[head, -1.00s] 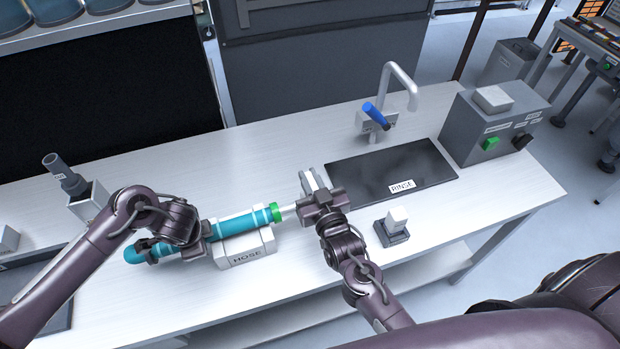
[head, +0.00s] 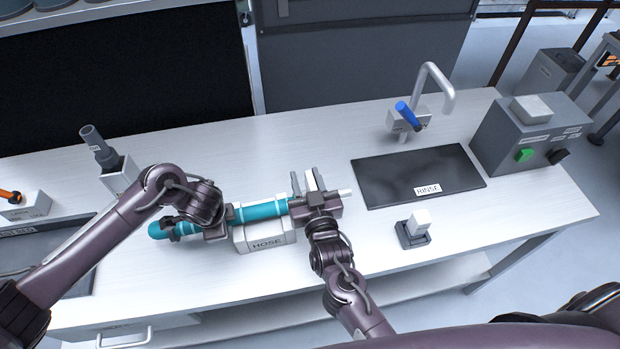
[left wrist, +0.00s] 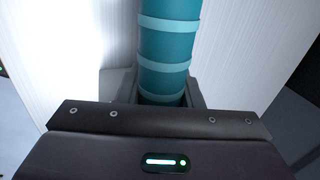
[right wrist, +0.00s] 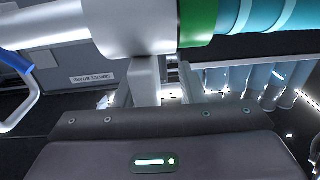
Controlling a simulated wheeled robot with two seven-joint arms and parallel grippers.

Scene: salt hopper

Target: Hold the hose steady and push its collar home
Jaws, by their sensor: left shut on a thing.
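The teal hose (head: 262,210) lies across the top of the white block (head: 268,242) labelled HOSE. My left gripper (head: 212,225) is shut on the hose at its left part; the left wrist view shows the hose (left wrist: 168,45) running into the jaws. My right gripper (head: 306,190) is at the hose's right end, its two fingers apart. It hides the collar in the head view. The right wrist view shows the green collar (right wrist: 198,22) beside the pale spout (right wrist: 135,25), just beyond the fingers. The spout's white tip (head: 345,193) sticks out right of the right gripper.
A dark RINSE mat (head: 400,180) lies right, with a tap (head: 432,85) with blue handle behind it. A white cube on a dark base (head: 414,228) stands in front. A grey control box (head: 530,135) stands far right. A grey holder (head: 115,172) stands left.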

